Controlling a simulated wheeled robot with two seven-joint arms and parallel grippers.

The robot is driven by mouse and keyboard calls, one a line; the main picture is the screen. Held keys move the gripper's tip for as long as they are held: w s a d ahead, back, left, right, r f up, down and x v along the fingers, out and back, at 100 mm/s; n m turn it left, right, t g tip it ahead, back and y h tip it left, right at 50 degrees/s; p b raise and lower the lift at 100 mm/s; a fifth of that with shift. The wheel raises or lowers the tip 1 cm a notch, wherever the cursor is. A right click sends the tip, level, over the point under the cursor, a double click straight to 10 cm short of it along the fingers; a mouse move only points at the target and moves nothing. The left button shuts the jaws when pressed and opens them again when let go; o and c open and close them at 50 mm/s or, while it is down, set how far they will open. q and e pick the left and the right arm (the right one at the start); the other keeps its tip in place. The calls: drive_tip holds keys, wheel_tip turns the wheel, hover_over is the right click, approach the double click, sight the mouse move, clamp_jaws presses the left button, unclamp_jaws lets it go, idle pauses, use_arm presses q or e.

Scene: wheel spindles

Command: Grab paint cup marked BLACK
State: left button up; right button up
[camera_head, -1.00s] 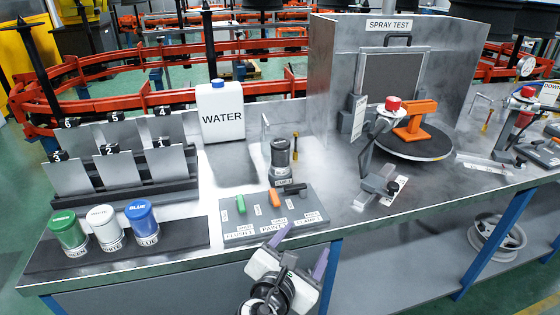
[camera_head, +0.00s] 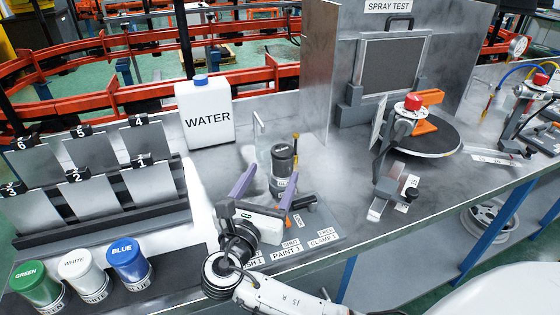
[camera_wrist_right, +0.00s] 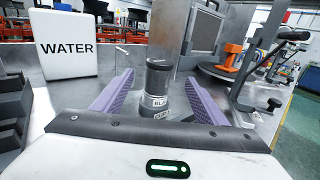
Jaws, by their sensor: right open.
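The dark paint cup (camera_head: 283,160) stands upright on the bench behind the clamp panel. In the right wrist view the cup (camera_wrist_right: 157,85) is ahead, between my finger lines, with a partly readable white label. My right gripper (camera_head: 266,190) is open, with its purple fingers pointing toward the cup from the near side. In the wrist view the cup appears between the two fingers (camera_wrist_right: 158,98); whether they touch it I cannot tell. My left gripper is not in view.
Green, white and blue cups (camera_head: 85,275) stand at front left. A white water jug (camera_head: 208,115) is behind left. The labelled panel (camera_head: 300,245) lies partly under my right arm. A spray stand (camera_head: 400,150) and turntable (camera_head: 440,138) are to the right.

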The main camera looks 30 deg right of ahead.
sight(279, 160)
drive_tip(key=shift+x, duration=1.05)
drive_tip(key=shift+p+x, duration=0.3)
drive_tip(key=shift+x, duration=2.5)
drive_tip(key=shift+a+r, duration=0.15)
drive_tip(key=shift+r, duration=0.05)
drive_tip(key=c, duration=1.4)
